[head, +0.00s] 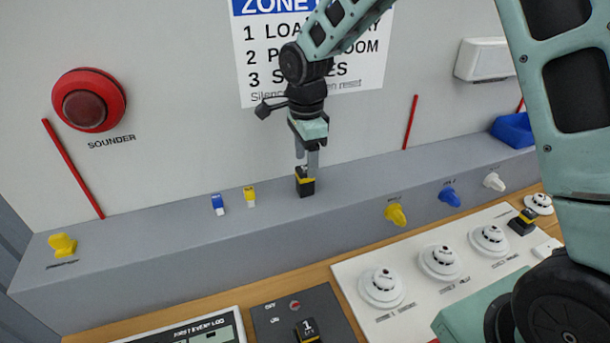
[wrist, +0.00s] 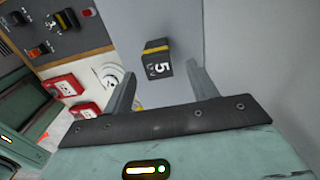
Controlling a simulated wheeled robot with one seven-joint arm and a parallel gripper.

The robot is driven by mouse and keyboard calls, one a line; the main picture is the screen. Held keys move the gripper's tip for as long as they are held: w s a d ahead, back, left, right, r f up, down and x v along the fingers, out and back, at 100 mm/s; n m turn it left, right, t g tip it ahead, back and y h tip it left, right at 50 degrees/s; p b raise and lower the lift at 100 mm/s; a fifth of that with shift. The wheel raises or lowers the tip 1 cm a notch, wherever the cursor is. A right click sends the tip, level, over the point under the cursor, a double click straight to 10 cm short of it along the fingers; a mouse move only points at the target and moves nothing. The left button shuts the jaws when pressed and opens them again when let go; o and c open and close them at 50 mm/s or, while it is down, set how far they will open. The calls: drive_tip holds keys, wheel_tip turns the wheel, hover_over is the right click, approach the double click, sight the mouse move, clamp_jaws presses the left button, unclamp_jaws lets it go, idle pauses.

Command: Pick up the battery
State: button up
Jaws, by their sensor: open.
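The battery (head: 305,187) is a small black block with a yellow band, standing on the grey ledge near the wall. In the wrist view the battery (wrist: 157,65) shows a white "5" marking and sits just beyond the fingertips, roughly midway between them. My gripper (head: 307,168) is directly above the battery in the head view, pointing down, with its fingers close to the top. In the wrist view my gripper (wrist: 161,76) is open, with a gap on both sides of the battery. I cannot tell whether a finger touches it.
Similar black-and-yellow blocks sit on the grey panel (head: 270,316) and the white detector board (head: 365,262). A blue piece (head: 218,204) and a yellow piece (head: 250,196) stand left of the battery on the ledge (head: 150,238). A blue bin (head: 515,131) is at the far right.

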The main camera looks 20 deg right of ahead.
sight(305, 169)
drive_tip(key=shift+s+a+f+p, duration=0.1)
drive_tip(key=shift+f+p, duration=0.7)
drive_tip(key=shift+f, duration=0.65)
drive_tip(key=shift+s+a+f+p, duration=0.1)
drive_tip(key=shift+f+p, duration=0.65)
drive_tip(key=shift+f, duration=0.65)
drive_tip(key=shift+w, duration=0.1)
drive_tip(key=c, duration=1.3)
drive_tip(key=shift+o, duration=0.2)
